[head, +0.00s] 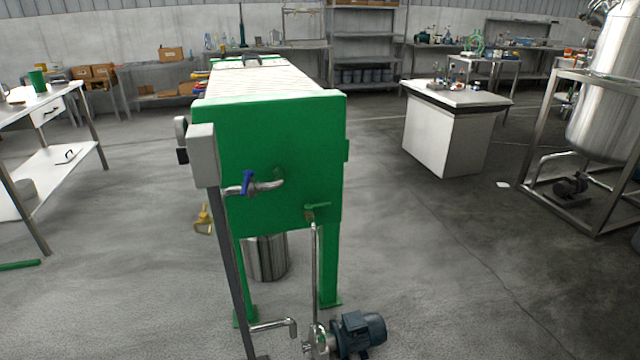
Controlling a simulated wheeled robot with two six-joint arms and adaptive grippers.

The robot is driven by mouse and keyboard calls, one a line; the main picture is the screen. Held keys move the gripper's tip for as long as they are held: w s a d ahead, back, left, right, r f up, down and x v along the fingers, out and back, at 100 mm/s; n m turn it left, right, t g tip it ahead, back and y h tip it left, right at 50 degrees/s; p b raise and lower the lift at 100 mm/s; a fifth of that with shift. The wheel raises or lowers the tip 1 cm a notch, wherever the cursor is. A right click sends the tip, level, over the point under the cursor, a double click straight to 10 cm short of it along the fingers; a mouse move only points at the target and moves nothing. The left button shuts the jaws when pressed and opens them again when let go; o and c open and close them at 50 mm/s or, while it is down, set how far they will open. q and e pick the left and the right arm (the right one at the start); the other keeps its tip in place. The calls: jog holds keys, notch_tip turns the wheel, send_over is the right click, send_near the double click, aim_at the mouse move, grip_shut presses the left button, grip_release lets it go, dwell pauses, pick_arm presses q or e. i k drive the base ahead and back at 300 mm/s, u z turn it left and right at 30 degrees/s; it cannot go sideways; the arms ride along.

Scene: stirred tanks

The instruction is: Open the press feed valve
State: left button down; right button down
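A green filter press (285,150) with a row of pale plates on top stands left of centre. Low on its front face is a valve with a green lever (318,206), lying roughly level, at the top of a vertical steel pipe (315,265) that rises from the pump. Higher on the face, a steel pipe stub carries a valve with a blue handle (247,183), which stands upright. No label shows which one is the press feed valve. Neither of my grippers is in view.
A blue-grey pump (360,333) sits on the floor before the press. A post with a grey box (203,155) stands at its front left. A white bench (450,125) and a framed steel tank (605,110) are at right. Floor between is open.

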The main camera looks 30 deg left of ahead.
aim_at(247, 174)
jog(key=z, duration=0.1)
jog(key=i, duration=0.9)
jog(key=u, duration=0.3)
